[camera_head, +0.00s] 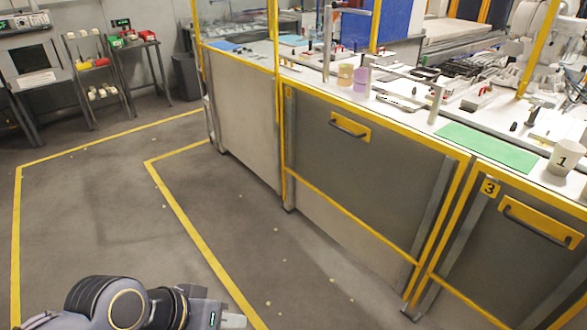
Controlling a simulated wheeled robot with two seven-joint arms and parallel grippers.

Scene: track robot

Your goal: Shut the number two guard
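A grey guard panel (365,170) in a yellow frame fills the middle of the head view. It has a dark bar handle on a yellow plate (350,127) near its top. My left gripper (234,321) is at the bottom edge, over the floor and well short of the panels. Its fingers are partly cut off. My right gripper is out of view.
A worktop above the guards holds a green mat (487,147), a white cup marked 1 (566,158), stacked cups and small parts. Yellow posts rise from the bench. Racks of bins (95,65) stand at the back left. The yellow-lined floor (100,210) is clear.

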